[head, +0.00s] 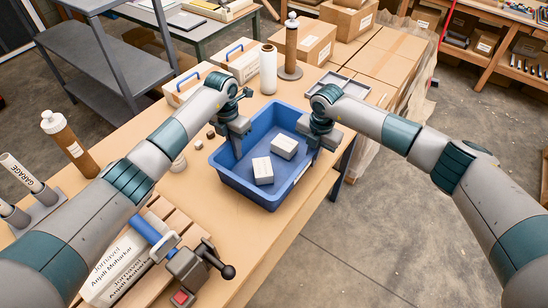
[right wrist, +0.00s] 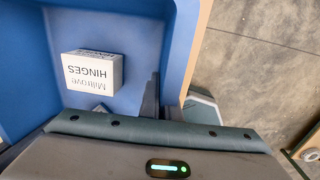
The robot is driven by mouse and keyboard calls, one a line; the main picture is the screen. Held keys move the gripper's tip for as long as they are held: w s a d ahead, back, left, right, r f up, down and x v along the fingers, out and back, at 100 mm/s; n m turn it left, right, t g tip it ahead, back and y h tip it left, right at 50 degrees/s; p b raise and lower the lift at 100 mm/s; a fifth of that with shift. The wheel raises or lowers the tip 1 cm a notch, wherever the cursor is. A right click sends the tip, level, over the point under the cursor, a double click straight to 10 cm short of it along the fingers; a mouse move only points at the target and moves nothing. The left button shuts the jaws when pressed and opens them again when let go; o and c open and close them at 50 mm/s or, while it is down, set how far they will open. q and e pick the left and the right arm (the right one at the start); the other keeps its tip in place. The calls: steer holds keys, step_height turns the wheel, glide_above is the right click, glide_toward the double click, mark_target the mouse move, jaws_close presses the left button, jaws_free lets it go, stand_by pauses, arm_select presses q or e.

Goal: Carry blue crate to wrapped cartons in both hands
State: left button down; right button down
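The blue crate (head: 237,178) is on the wooden table, near its right edge, with two small white boxes (head: 283,146) (head: 262,170) inside. I cannot tell whether it rests or is slightly raised. My left gripper (head: 236,146) is at the crate's left rim, with its fingers around the wall. My right gripper (head: 313,148) is at the opposite right rim. The right wrist view shows its dark fingers (right wrist: 168,98) on either side of the crate's wall, beside a box labelled Hinges (right wrist: 92,72). The wrapped cartons (head: 392,48) stand at the back right under clear film.
A grey tray (head: 352,88), a brown bottle (head: 291,45) and a white roll (head: 268,70) stand behind the crate. A press with a black knob (head: 228,271) is in front. The floor (head: 375,225) at right is clear.

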arm_select(q)
steer(key=shift+w+r, duration=0.15)
steer(key=shift+r, duration=0.05)
arm_select(e)
steer(key=shift+w+r, duration=0.15)
steer(key=shift+r, duration=0.1)
stand_by(0.4)
